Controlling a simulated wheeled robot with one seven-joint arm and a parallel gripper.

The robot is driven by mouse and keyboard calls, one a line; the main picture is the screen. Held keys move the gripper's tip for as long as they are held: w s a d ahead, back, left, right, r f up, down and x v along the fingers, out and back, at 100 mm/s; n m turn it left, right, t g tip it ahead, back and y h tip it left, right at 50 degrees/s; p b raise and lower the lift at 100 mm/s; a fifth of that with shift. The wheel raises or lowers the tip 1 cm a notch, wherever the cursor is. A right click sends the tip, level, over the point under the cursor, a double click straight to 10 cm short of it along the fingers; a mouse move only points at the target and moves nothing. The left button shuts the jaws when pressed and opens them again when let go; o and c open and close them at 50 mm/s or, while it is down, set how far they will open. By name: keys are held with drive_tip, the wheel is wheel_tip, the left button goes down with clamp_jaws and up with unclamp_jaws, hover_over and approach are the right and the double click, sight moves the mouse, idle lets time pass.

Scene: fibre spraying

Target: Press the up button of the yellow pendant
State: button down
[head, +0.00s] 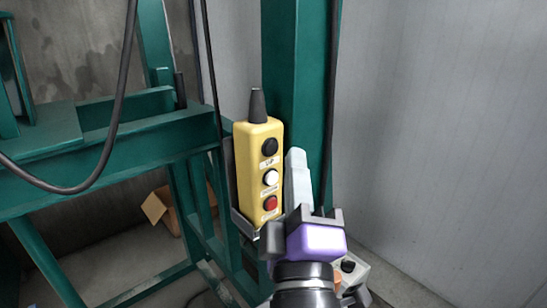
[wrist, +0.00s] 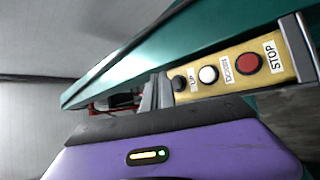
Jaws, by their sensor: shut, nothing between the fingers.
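The yellow pendant (head: 246,170) hangs upright on the green frame, with a black cable boot on top. Its black button (head: 269,147), above the UP label, is topmost. A white button (head: 270,178) and a red button (head: 270,203) sit below it. My gripper (head: 296,155) is shut and empty, its pale fingertips just right of the black button. In the wrist view the fingertips (wrist: 157,88) are close to the black button (wrist: 179,83), on its left. The pendant (wrist: 272,60) lies sideways there. I cannot tell whether the fingertips touch it.
A green post (head: 289,70) stands behind the pendant, and a green frame (head: 110,150) fills the left. A black cable hangs at upper left. A cardboard box (head: 157,207) lies on the floor. The grey wall (head: 440,130) on the right is clear.

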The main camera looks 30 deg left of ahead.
sight(272, 148)
drive_tip(key=shift+w+a, duration=0.2)
drive_tip(key=shift+a, duration=0.45)
drive_tip(key=shift+a, duration=0.1)
idle(1.6)
drive_tip(key=shift+w+a+b, duration=0.15)
drive_tip(key=shift+a+b, duration=0.15)
